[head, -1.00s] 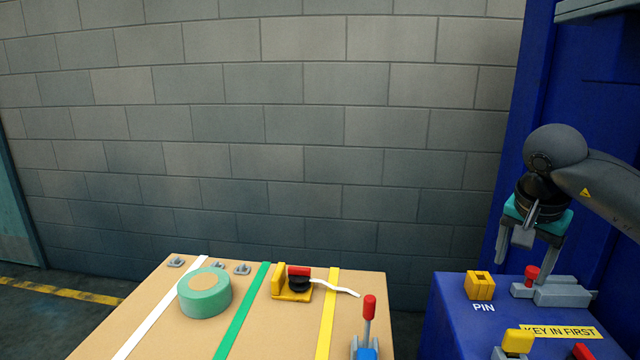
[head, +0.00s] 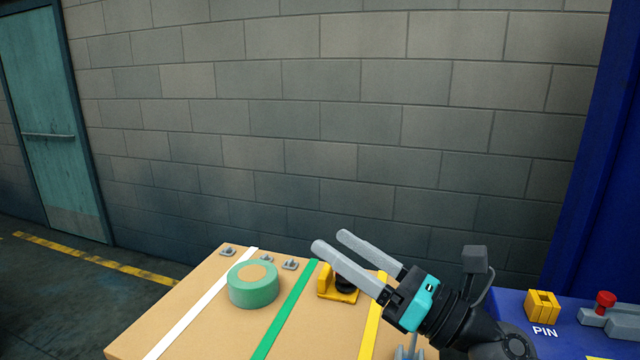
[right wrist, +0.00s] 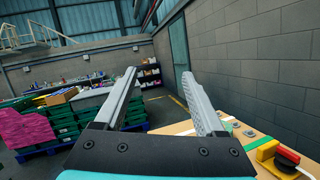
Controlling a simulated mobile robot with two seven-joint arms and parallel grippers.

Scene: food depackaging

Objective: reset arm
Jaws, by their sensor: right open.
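My right gripper (head: 330,246) is open and empty in the head view. It reaches in from the lower right, above the back right part of the tan table (head: 150,335), with its fingers pointing up and left. It partly hides a yellow block with a black knob (head: 326,281). In the right wrist view, the two fingers (right wrist: 165,95) are spread with nothing between them. The yellow fixture (right wrist: 268,150) with its red part shows there at the lower right. My left gripper is in neither view.
A green roll (head: 253,290) sits on the table beside white and green stripes. Small grey clips (head: 289,265) lie near the back edge. A blue console (head: 510,305) with a yellow pin socket (head: 541,305) stands at right. Green crates (right wrist: 60,125) show in the wrist view.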

